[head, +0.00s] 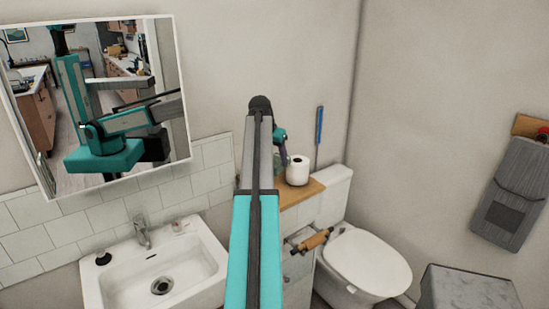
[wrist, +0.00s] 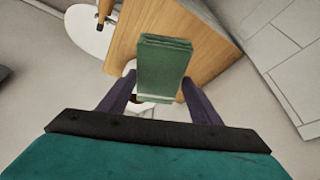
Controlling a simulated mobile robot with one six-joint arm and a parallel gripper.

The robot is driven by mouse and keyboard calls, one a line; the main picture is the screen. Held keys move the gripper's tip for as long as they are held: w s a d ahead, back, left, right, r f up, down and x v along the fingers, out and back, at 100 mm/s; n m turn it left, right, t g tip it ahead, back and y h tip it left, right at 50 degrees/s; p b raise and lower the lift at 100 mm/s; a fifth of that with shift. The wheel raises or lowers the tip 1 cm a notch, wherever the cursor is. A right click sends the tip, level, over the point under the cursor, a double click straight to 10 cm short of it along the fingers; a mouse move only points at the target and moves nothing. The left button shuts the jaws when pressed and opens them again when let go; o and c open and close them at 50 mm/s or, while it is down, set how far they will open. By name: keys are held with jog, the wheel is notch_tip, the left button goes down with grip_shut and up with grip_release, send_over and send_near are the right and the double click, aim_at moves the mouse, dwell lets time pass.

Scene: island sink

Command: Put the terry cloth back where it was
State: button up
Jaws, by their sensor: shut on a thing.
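The terry cloth (wrist: 164,70) is a folded green block in the middle of the wrist view. My gripper (wrist: 160,84) has its two dark purple fingers on either side of the cloth's lower part and is shut on it. The cloth is over or on a wooden top (wrist: 208,50); I cannot tell whether it touches it. In the head view my arm hides most of the gripper, and a purple finger shows beside the wooden top (head: 312,187).
A white paper roll (head: 297,170) stands on the wooden top, close to my gripper. The toilet (head: 368,260) is at the right, the sink (head: 190,265) at the left. A mirror (head: 170,60) hangs above the sink. A grey bin (head: 465,288) stands front right.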

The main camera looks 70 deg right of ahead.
jog(key=shift+f, duration=0.1)
jog(key=o, duration=1.1)
jog(key=shift+r, duration=0.25)
jog(key=b+v, duration=0.2)
jog(key=v, duration=1)
jog(key=shift+b, duration=0.3)
